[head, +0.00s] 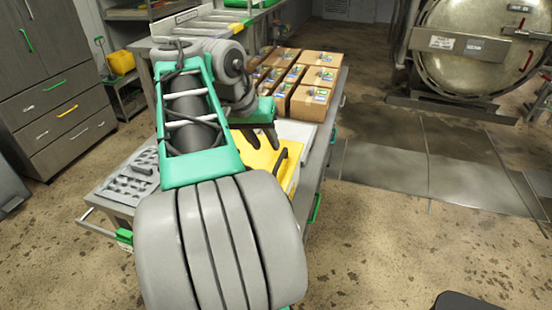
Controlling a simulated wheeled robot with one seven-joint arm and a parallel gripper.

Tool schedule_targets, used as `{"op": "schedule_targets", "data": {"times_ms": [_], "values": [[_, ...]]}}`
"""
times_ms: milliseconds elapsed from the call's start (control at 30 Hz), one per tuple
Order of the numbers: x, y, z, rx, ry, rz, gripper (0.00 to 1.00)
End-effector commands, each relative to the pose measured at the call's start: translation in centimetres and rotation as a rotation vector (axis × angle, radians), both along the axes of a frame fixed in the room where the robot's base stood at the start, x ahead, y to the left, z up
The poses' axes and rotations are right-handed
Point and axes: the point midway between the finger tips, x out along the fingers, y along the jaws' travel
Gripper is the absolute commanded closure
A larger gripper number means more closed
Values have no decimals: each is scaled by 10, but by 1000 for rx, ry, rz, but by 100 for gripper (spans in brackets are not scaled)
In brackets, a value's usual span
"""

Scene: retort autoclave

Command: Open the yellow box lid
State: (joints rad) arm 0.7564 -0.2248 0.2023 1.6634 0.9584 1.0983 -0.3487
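The yellow box (292,172) stands on the near part of the metal workbench, partly hidden behind my arm. Its yellow lid (262,160) faces up and looks closed, with a dark bar-like handle (280,161) along its right side. My gripper (262,141) hangs just above the far part of the lid, with its dark fingers pointing down. The fingers look apart with nothing between them. Whether a fingertip touches the lid I cannot tell.
Several cardboard boxes (311,103) stand on the bench behind the yellow box. A grey tray (128,184) lies at the bench's left. A grey drawer cabinet (62,105) stands at left, a large round autoclave (470,60) at back right.

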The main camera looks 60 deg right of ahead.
Motion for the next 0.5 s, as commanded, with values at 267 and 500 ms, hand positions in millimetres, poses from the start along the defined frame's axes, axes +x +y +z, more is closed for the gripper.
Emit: {"op": "schedule_targets", "data": {"times_ms": [267, 500], "values": [[-12, -20, -38, 1, 1, -31, 66], [-14, -33, -66, 0, -1, -27, 66]]}}
